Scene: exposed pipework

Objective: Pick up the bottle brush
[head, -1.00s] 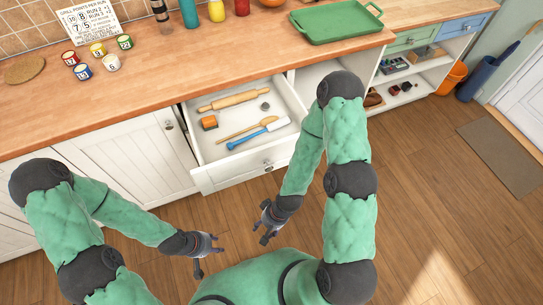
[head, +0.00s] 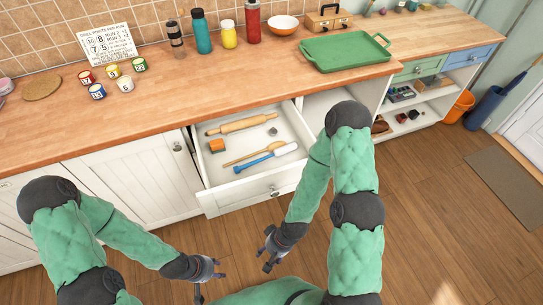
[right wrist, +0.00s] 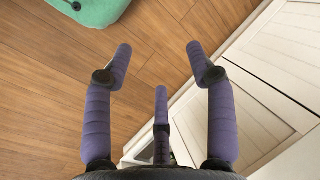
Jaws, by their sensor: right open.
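The open drawer (head: 232,205) holds a blue-handled tool with a white head (head: 266,157), lying aslant near the drawer front. It may be the bottle brush, but it is too small to tell for sure. My left gripper (head: 212,280) is low in front of the cabinets, with its fingers spread and empty. My right gripper (head: 264,258) is below and in front of the drawer, apart from it. In the right wrist view its fingers (right wrist: 160,75) are wide apart with nothing between them.

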